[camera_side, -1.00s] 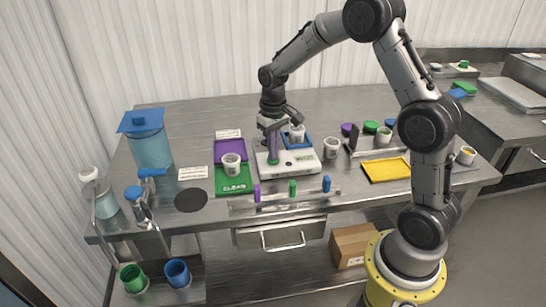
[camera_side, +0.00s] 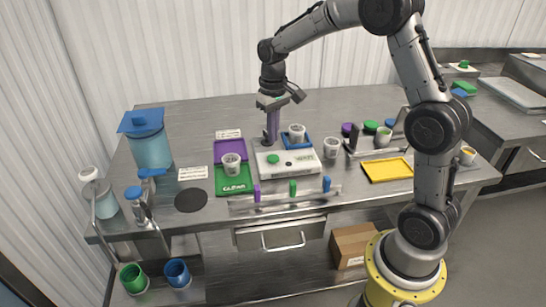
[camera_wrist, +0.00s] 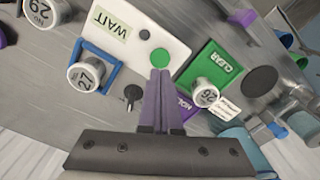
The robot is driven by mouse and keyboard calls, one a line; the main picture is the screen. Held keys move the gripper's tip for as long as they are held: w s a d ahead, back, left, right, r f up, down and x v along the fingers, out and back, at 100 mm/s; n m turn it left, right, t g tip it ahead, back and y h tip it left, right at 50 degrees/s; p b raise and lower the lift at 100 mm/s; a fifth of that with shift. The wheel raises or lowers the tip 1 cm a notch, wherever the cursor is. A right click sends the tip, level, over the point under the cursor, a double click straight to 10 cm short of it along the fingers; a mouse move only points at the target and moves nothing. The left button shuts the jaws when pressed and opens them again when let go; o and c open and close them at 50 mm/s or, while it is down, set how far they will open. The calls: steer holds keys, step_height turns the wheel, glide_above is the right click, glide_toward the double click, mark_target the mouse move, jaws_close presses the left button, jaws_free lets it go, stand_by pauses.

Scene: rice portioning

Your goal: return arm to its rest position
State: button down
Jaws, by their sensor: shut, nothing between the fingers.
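My gripper (camera_side: 272,138) is shut and empty, with its purple fingers pointing down above the back left part of the white board (camera_side: 300,168). In the wrist view its two fingers (camera_wrist: 160,78) lie together. Their tips show just below a green round button (camera_wrist: 160,55) on the white board, which bears a "WAIT" label. The button (camera_side: 272,159) is uncovered in the side view. My arm arches over from its base at the right.
A purple mat (camera_side: 229,148), yellow tray (camera_side: 387,170) and blue-lidded container (camera_side: 150,150) are nearby. Space above is clear.

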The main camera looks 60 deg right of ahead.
steer(key=s+a+r+n+t, duration=0.1)
steer(key=s+a+r+t, duration=0.1)
steer(key=s+a+r, duration=0.4)
steer(key=s+a+r+n+t, duration=0.1)
steer(key=s+r+t, duration=0.15)
steer(key=r, duration=0.55)
steer(key=s+a+f, duration=0.1)
steer(key=s+f, duration=0.1)
steer(key=s, duration=0.6)
steer(key=s+a+f+n+t, duration=0.1)
steer(key=s+a+f, duration=0.1)
steer(key=s, duration=0.6)
steer(key=shift+s+a, duration=0.15)
steer(key=shift+s, duration=0.1)
